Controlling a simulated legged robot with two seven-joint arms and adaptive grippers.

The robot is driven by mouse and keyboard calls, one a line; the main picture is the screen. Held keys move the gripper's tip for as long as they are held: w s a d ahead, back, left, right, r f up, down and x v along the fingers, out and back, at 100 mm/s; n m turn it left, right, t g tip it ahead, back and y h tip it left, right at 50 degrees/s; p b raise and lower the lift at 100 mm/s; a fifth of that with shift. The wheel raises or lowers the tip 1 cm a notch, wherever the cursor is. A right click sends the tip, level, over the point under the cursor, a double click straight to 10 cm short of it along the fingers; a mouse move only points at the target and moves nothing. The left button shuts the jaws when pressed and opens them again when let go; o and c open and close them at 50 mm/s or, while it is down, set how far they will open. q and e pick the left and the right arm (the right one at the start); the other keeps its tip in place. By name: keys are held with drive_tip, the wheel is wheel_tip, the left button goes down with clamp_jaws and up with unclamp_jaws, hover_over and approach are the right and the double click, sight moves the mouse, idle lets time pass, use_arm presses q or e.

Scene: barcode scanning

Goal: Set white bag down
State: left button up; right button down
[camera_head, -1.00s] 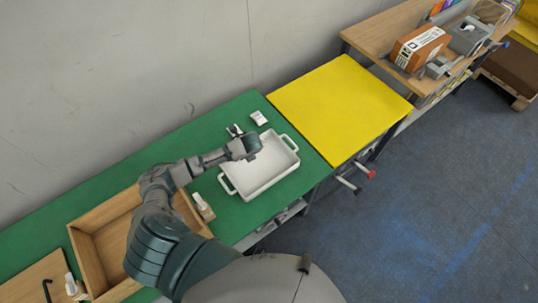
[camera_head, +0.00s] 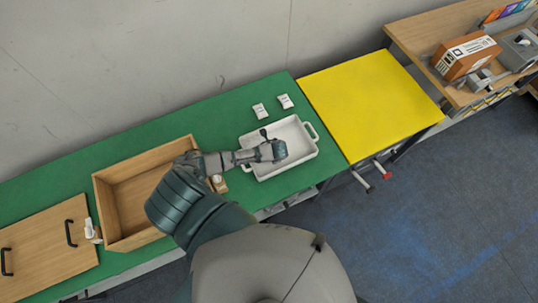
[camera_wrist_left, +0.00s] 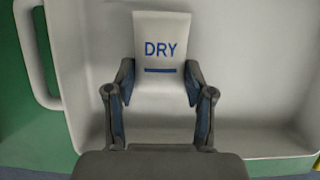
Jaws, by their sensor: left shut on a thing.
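A white bag marked DRY (camera_wrist_left: 160,50) stands between the fingers of my left gripper (camera_wrist_left: 160,80) in the left wrist view. The gripper is shut on it, with a finger at each side. The white two-handled tray (camera_head: 300,152) lies under the gripper, and its inside (camera_wrist_left: 255,75) fills much of the wrist view. In the head view my left gripper (camera_head: 272,150) is over the tray and hides the held bag. I cannot tell whether the bag touches the tray floor. My right gripper is not in view.
Two small white packets (camera_head: 261,110) (camera_head: 285,101) lie on the green table (camera_head: 225,112) behind the tray. An open wooden box (camera_head: 104,205) stands left. A yellow table (camera_head: 370,100) adjoins right and is clear. An orange box (camera_head: 466,56) sits beyond on a wooden bench.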

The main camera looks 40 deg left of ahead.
use_arm(q)
drive_tip(key=shift+f, duration=0.3)
drive_tip(key=shift+a, duration=0.1)
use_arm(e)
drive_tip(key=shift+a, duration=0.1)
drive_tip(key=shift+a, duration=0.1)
use_arm(q)
drive_tip(key=o, duration=1.1)
drive_tip(key=shift+a+f, duration=0.1)
drive_tip(key=shift+o, duration=0.2)
drive_tip(key=p+v, duration=0.1)
drive_tip(key=v, duration=1.1)
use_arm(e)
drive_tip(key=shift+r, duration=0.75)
use_arm(q)
drive_tip(key=shift+s, duration=0.15)
